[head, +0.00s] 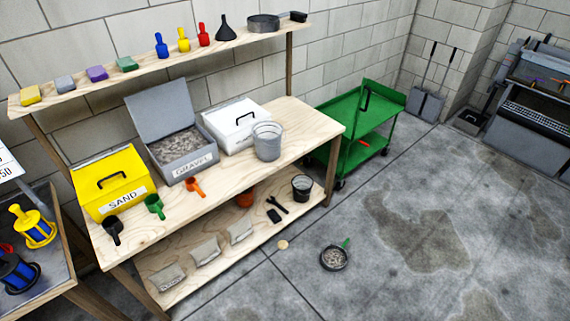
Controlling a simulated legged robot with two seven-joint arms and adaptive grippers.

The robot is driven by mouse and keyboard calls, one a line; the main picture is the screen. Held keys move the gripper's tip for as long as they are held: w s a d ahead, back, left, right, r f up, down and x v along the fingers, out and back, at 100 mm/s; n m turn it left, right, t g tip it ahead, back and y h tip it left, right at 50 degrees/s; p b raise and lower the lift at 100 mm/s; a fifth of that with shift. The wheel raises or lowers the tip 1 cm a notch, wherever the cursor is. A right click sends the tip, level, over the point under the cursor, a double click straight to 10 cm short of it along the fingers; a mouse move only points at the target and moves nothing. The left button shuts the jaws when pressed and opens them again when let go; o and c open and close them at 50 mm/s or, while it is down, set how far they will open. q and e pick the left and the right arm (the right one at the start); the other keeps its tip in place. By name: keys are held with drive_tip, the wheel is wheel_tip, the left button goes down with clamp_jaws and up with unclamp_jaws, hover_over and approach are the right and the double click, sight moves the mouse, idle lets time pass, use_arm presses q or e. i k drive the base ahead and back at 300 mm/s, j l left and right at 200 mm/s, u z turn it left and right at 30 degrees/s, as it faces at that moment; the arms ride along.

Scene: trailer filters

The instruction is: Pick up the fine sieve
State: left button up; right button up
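A round grey metal pan-like sieve (263,23) lies on the right part of the top wooden shelf (150,57), with a dark handle (298,16) pointing right. Its mesh is too small to tell. A round black pan or sieve (334,259) with a green handle stands on the concrete floor and holds gravel-like bits. I cannot tell from the picture which of the two is the fine one. Neither of my grippers is in view.
The workbench (310,119) carries a yellow SAND box (110,180), an open GRAVEL box (186,165), a white box (236,124), a grey bucket (267,142) and scoops. A black funnel (224,30) stands left of the shelf sieve.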

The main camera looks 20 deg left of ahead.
sight(334, 258)
drive_tip(key=i+l+z, duration=0.1)
drive_tip(key=i+l, duration=0.15)
drive_tip(key=i, duration=0.3)
drive_tip(key=i+l+z, duration=0.1)
drive_tip(key=i, duration=0.45)
drive_tip(key=l, duration=0.1)
